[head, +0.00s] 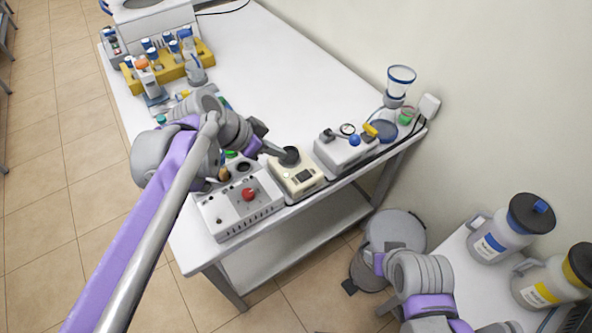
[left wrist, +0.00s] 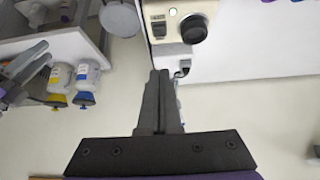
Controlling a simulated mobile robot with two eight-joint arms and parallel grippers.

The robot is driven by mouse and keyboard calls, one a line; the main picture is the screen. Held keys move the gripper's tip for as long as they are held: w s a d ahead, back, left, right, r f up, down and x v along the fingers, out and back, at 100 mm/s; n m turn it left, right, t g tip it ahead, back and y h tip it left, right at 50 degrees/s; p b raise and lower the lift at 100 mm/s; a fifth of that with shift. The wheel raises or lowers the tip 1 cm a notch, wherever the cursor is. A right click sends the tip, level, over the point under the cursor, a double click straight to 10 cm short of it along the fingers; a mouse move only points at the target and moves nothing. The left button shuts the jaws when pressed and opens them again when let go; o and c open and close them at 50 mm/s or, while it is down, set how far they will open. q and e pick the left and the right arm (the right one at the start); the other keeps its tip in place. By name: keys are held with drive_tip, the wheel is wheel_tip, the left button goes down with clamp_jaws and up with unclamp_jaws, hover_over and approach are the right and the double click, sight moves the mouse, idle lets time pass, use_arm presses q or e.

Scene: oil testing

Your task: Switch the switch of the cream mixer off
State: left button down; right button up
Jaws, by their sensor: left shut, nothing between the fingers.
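The cream mixer (head: 296,180) is a small cream box with a dark round top, near the table's front edge in the head view. The left wrist view shows its front face (left wrist: 177,12) close up, with a black switch (left wrist: 160,29) left of a round black knob (left wrist: 193,29). My left gripper (head: 275,148) reaches in over the mixer's back side in the head view. In the left wrist view its fingertips (left wrist: 160,76) are together, empty, and below the switch in the picture. I cannot tell the switch's position. My right arm is low at right; its fingers are unclear.
A white box with a red knob (head: 249,194) stands left of the mixer, and a white instrument (head: 345,150) stands right of it. A yellow rack (head: 172,68) with bottles is at the back left. Jugs (head: 508,225) stand on a side table. The table's middle back is clear.

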use_arm(q)
drive_tip(key=shift+f, duration=0.15)
hover_over(302, 175)
drive_tip(key=s+a, duration=0.1)
wheel_tip(302, 175, down, 7)
drive_tip(key=shift+a+f+b, duration=0.1)
drive_tip(key=shift+b, duration=0.2)
wheel_tip(302, 175, down, 4)
drive_tip(key=shift+r, duration=0.25)
drive_tip(key=shift+f, duration=0.5)
drive_tip(key=shift+s, duration=0.1)
drive_tip(key=shift+a+f+b, duration=0.2)
drive_tip(key=shift+f+b, duration=0.15)
drive_tip(key=shift+s, duration=0.15)
drive_tip(key=shift+r, duration=0.1)
drive_tip(key=shift+r+p, duration=0.55)
drive_tip(key=shift+r, duration=0.2)
